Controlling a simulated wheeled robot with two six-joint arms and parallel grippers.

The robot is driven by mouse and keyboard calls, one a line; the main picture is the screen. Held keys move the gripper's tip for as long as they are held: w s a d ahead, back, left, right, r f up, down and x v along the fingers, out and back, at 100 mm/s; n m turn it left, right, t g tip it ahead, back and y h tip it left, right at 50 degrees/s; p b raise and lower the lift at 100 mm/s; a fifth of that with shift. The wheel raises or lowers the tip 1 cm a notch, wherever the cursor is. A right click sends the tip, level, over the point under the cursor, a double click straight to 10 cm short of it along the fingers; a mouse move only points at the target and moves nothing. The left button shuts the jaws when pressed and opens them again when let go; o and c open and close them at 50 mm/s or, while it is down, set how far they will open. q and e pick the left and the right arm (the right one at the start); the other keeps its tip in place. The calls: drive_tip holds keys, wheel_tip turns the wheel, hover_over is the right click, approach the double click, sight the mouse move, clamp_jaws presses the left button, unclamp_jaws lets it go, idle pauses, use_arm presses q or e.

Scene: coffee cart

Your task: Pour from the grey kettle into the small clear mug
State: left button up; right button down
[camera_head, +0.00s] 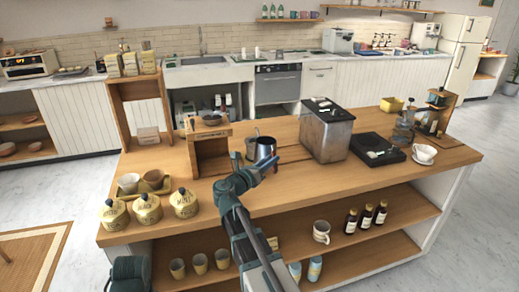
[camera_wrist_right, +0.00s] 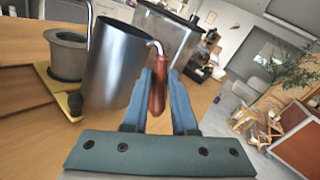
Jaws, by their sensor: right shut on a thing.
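The grey kettle (camera_head: 266,148) is an open metal cylinder near the middle of the wooden counter. In the right wrist view the kettle (camera_wrist_right: 117,68) has a red-brown handle (camera_wrist_right: 157,88) on a thin metal arm. My right gripper (camera_head: 262,171) is on the near side of the kettle. In the wrist view its blue fingers (camera_wrist_right: 159,92) are closed around the handle. I cannot tell whether the kettle's base touches the counter. I cannot pick out a small clear mug for sure. My left gripper is not in view.
A grey pot (camera_wrist_right: 68,54) on a yellow base stands close beside the kettle. A large metal box (camera_head: 327,135) stands right of it, a wooden stand (camera_head: 209,150) left. Lidded tins (camera_head: 148,208) sit front left. A white cup (camera_head: 425,152) and glass carafe (camera_head: 402,133) stand far right.

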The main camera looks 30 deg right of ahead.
drive_tip(key=shift+r+p, duration=1.6)
drive_tip(key=shift+r, duration=0.4)
